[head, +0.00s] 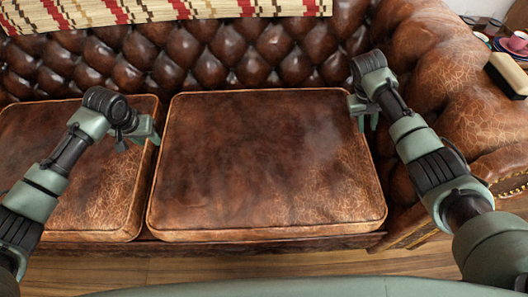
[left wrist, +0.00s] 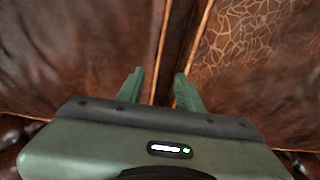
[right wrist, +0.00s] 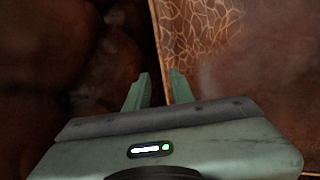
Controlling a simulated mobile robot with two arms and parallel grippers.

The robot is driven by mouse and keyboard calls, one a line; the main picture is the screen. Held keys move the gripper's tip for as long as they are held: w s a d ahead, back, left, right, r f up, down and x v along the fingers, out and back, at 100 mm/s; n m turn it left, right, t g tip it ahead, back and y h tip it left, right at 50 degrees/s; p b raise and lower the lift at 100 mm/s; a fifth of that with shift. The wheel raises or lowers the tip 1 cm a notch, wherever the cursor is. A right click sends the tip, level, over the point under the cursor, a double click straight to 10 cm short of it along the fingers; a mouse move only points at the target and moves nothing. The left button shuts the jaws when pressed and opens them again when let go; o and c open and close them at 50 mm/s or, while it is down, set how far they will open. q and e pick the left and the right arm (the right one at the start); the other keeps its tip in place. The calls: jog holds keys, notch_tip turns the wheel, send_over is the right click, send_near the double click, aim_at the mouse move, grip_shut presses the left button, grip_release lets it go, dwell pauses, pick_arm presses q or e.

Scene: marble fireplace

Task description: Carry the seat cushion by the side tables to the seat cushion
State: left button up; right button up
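A large brown leather seat cushion (head: 265,165) lies flat on the sofa in the middle of the head view, between my grippers. A second, similar seat cushion (head: 55,165) lies to its left, partly behind my left arm. My left gripper (head: 138,134) is open above the seam between the two cushions, which shows past its fingertips (left wrist: 160,80). My right gripper (head: 365,112) is open at the middle cushion's right edge, near its back corner. In the right wrist view its fingertips (right wrist: 160,75) are apart around the line of that edge; contact cannot be told.
The tufted sofa back (head: 220,55) stands behind the cushions, with a red and cream woven throw (head: 150,10) on top. The rounded armrest (head: 440,60) rises at the right. A table with a pink cup (head: 517,41) is at the far right. Wooden floor (head: 300,265) lies in front.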

aim_at(160, 148)
pick_arm(q)
jog(key=shift+s, duration=0.1)
pick_arm(e)
jog(key=shift+s, duration=0.15)
